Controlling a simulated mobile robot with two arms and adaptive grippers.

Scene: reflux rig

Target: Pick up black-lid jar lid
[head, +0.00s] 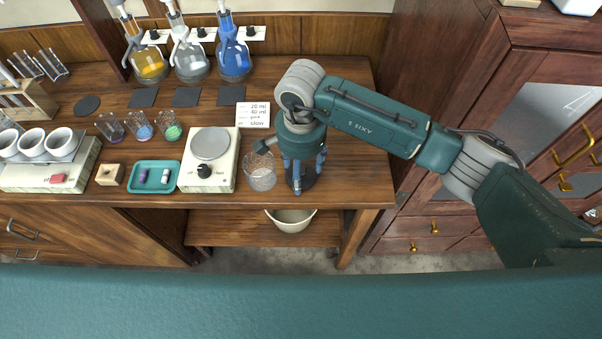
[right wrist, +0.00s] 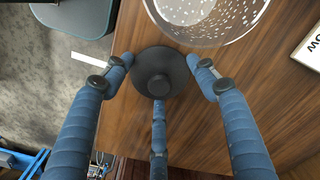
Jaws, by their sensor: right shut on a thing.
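The black lid (right wrist: 158,58) is a dark round disc with a knob in its middle. In the right wrist view it sits between the blue fingers of my right gripper (right wrist: 158,78). In the head view my right gripper (head: 303,172) points down near the table's right front, and its fingers are shut on the lid, which shows only as a dark patch below them. I cannot tell whether the lid touches what is under it. The body of a jar below the lid is not visible. My left gripper is out of view.
A glass beaker (head: 262,179) with pale granules stands close left of the gripper; it also shows in the right wrist view (right wrist: 208,22). A hotplate (head: 209,172), a teal tray (head: 134,184) and a label card (head: 253,115) are nearby. The table's right end is bare.

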